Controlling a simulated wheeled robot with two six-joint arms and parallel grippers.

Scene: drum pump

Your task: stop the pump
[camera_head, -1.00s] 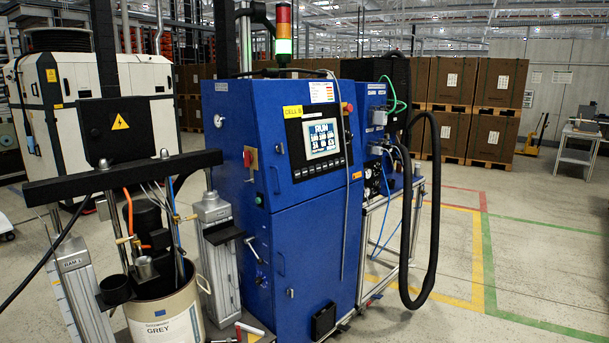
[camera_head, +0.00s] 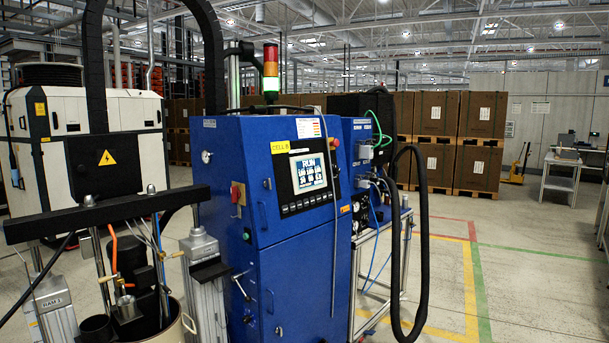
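The blue pump cabinet (camera_head: 295,240) stands in the middle of the head view. Its tilted panel has a lit screen (camera_head: 308,173) that reads RUN, with a row of buttons below it. A red button (camera_head: 334,143) sits at the panel's upper right corner. A red and yellow switch (camera_head: 237,193) is on the cabinet's left side, with a green button (camera_head: 246,236) lower down. The signal tower (camera_head: 271,75) on top has its bottom section lit pale green. Neither of my grippers is in view.
The drum (camera_head: 172,328) and ram frame (camera_head: 110,212) stand at the left front. A black hose (camera_head: 421,250) loops down right of the cabinet. Stacked brown boxes (camera_head: 433,138) stand behind. Open floor with yellow, green and red lines lies at right.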

